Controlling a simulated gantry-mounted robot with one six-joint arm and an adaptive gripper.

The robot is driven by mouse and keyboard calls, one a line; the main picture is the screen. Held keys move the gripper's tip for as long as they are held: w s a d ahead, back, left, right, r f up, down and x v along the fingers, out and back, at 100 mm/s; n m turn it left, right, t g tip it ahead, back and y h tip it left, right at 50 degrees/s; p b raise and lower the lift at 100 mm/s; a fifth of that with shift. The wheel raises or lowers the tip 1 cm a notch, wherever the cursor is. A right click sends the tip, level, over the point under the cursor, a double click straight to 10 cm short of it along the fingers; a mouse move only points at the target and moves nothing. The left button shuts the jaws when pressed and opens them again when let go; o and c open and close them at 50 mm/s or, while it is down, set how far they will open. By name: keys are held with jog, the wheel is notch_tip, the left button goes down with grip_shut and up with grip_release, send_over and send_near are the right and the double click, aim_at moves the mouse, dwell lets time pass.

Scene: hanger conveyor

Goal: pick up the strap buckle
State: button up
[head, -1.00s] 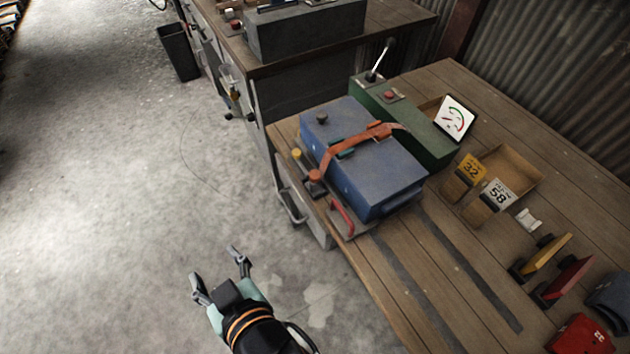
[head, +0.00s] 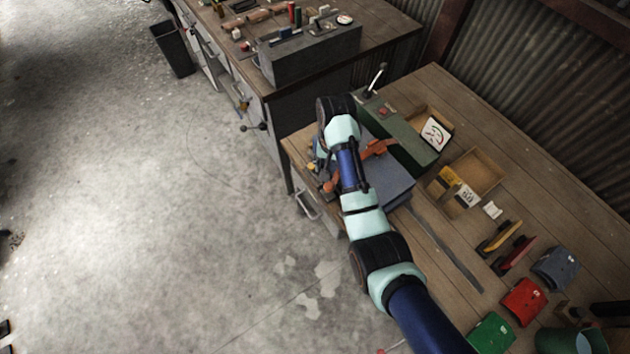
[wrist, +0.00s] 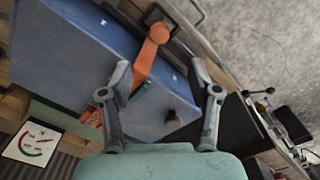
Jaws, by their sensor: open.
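The blue box (head: 392,185) sits on the wooden bench with an orange strap (head: 376,148) across its top. In the wrist view the orange strap (wrist: 147,60) runs over the blue box (wrist: 70,45) between my fingers. A small teal piece (wrist: 140,91), which looks like the strap buckle, lies on the strap beside the left finger. My gripper (wrist: 160,72) is open above the box, with the fingers on either side of the strap. I cannot tell whether they touch it. In the head view my arm covers the gripper and the buckle.
A green box (head: 405,130) with a lever stands behind the blue box, next to a gauge card (head: 435,133). A wooden tray (head: 488,172) and number tags lie to the right. A dark knob (wrist: 172,117) stands on the blue box near my gripper.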

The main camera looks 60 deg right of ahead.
jog(key=b, duration=0.2)
send_over(329, 185)
notch_tip(329, 185, down, 6)
jog(key=shift+a+r, duration=0.1)
notch_tip(329, 185, down, 6)
jog(key=shift+f+b, duration=0.25)
jog(key=shift+b, duration=0.6)
jog(key=shift+c, duration=0.4)
grip_shut()
